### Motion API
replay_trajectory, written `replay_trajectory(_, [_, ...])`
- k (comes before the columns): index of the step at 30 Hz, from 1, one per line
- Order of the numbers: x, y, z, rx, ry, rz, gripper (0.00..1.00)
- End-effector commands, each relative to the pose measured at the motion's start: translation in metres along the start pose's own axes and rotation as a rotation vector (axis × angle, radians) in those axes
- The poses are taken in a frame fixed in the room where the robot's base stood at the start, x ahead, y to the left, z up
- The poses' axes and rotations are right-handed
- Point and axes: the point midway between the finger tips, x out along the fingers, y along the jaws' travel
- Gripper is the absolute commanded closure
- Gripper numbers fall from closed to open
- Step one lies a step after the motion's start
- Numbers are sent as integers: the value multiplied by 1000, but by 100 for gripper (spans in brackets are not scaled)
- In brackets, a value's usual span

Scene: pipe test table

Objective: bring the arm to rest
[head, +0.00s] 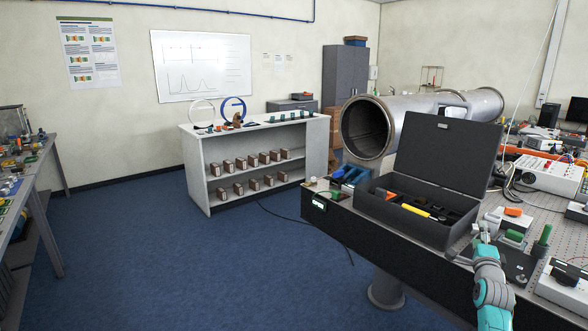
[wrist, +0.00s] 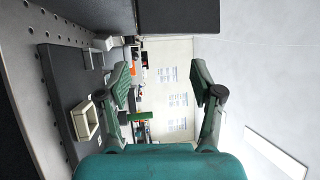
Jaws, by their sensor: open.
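My teal arm (head: 491,285) reaches in from the lower right of the head view, over the front part of the pipe test table (head: 400,245). My gripper (head: 487,224) is beside the right end of the open black case (head: 410,205), small and partly blurred into the things behind it. In the wrist view, which is turned sideways, my gripper (wrist: 163,88) has its two dark green fingers wide apart. Nothing is held between them; the far wall and some distant things show through the gap.
A large metal pipe (head: 425,120) lies behind the case. A green upright cylinder (head: 545,235) and small devices stand close right of my gripper. A white shelf (head: 255,160) and a left workbench (head: 22,185) stand apart. The blue floor between is mostly clear.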

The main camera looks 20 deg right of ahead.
Motion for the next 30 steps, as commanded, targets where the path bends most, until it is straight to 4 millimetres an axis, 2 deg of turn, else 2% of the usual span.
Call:
replay_trajectory(8, [-36,36,29,-64,-31,19,34])
replay_trajectory(14, [-80,72,60,-139,-67,39,34])
replay_trajectory(17, [-115,97,81,-196,-97,51,34])
replay_trajectory(21, [-175,130,111,-291,-146,67,34])
replay_trajectory(30, [-310,176,156,-502,-259,81,34])
